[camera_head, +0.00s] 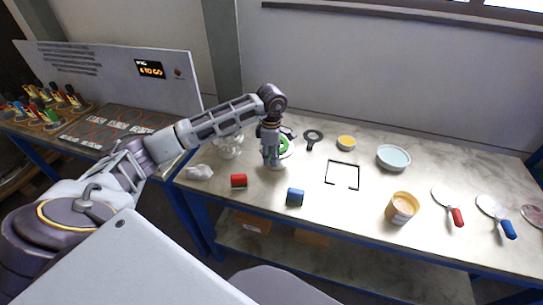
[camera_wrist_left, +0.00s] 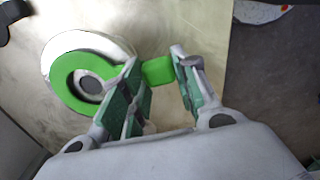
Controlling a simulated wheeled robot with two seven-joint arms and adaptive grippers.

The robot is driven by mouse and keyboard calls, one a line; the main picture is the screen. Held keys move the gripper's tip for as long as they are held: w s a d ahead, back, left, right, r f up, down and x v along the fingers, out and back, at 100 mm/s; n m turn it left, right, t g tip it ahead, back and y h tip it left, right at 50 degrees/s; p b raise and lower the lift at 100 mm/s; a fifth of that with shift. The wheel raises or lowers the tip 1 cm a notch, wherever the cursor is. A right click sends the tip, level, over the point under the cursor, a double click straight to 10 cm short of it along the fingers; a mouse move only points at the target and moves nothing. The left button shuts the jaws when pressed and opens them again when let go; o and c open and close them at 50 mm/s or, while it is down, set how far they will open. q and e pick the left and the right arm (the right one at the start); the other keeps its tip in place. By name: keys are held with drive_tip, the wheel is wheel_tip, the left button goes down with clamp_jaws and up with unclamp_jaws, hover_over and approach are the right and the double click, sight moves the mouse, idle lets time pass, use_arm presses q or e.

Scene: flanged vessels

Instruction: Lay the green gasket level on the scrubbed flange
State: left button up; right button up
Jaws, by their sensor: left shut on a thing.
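The green gasket (camera_wrist_left: 62,78) is a flat ring with a tab. My left gripper (camera_wrist_left: 155,58) is shut on the tab, with the ring out to the left in the left wrist view. Behind the ring is a white round flange (camera_wrist_left: 92,40), partly covered by it. A dark round centre shows through the ring. I cannot tell whether gasket and flange touch. In the head view, my left gripper (camera_head: 271,160) points down over the bench, with the gasket (camera_head: 284,146) beside its fingers. The gripper hides much of the flange there. My right gripper is not in view.
The bench (camera_head: 325,210) holds a clear vessel (camera_head: 229,148), white cloth (camera_head: 199,172), red cylinder (camera_head: 238,181), blue cylinder (camera_head: 295,197), dark ring tool (camera_head: 313,138), black frame (camera_head: 342,162), yellow dish (camera_head: 346,142), pale bowl (camera_head: 393,157) and orange tub (camera_head: 402,208). Scrapers lie at right.

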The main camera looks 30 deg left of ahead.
use_arm(q)
drive_tip(key=shift+f, duration=0.1)
idle(0.5)
drive_tip(key=o, duration=1.1)
wheel_tip(320, 180, up, 12)
idle(0.8)
